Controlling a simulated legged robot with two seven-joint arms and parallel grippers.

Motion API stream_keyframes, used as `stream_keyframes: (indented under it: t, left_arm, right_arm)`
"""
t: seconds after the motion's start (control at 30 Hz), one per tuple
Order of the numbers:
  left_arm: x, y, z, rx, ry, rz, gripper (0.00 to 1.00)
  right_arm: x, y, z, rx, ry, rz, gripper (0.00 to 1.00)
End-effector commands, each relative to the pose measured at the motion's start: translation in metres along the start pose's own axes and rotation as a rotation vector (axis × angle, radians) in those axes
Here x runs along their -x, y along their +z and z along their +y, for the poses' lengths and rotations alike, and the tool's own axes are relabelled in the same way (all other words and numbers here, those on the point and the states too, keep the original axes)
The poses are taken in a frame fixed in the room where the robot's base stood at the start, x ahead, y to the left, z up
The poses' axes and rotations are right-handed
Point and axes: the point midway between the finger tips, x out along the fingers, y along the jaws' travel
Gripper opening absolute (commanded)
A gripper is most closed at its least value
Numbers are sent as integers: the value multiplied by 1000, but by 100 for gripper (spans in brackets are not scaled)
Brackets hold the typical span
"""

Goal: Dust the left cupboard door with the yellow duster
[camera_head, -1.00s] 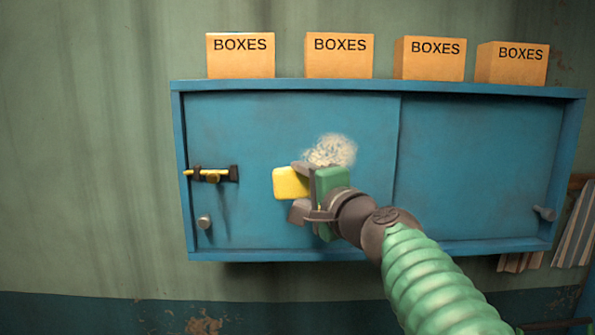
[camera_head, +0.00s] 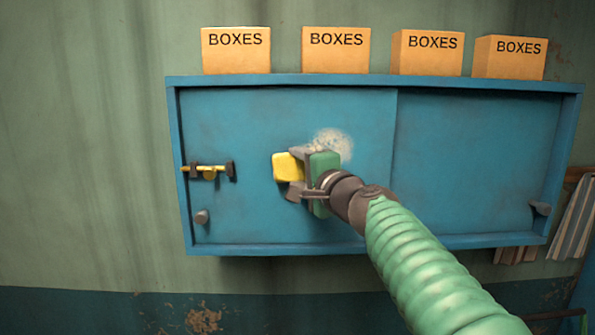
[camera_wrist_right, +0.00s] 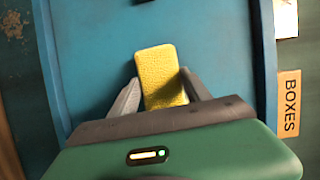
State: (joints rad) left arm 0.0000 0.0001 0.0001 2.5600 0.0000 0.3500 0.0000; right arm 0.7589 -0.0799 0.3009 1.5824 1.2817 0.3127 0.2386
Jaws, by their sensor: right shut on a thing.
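My right gripper (camera_head: 297,175) is shut on the yellow duster (camera_head: 285,167), in front of the left cupboard door (camera_head: 240,118). A pale dust patch (camera_head: 333,144) shows on that door, just above and right of the gripper, partly hidden by it. In the right wrist view, the duster (camera_wrist_right: 160,75) sits between the two fingers (camera_wrist_right: 165,98) with the blue door behind. I cannot tell whether the duster touches the door. My left gripper is not in view.
The left door has a yellow bolt (camera_head: 208,170) and a round knob (camera_head: 202,216). The right door (camera_head: 475,165) is closed, with a small knob (camera_head: 540,208). Several cardboard boxes (camera_head: 235,50) stand on top of the cupboard. Striped cloth or papers (camera_head: 575,222) are at the right.

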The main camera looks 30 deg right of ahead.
Motion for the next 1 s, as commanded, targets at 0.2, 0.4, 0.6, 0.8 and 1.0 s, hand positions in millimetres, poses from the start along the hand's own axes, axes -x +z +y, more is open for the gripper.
stream_keyframes:
  t: [0.2,0.4,0.6,0.8,1.0]
  left_arm:
    - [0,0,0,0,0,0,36]
    - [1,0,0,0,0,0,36]
    - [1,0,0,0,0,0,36]
    - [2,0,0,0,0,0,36]
    - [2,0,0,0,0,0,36]
  right_arm:
    - [-1,1,0,0,0,-1,23]
    - [-4,0,0,-1,1,-1,23]
    - [-7,-2,0,-1,1,-1,23]
    - [-11,-4,0,0,0,-1,23]
    - [-15,-5,0,0,1,-1,23]
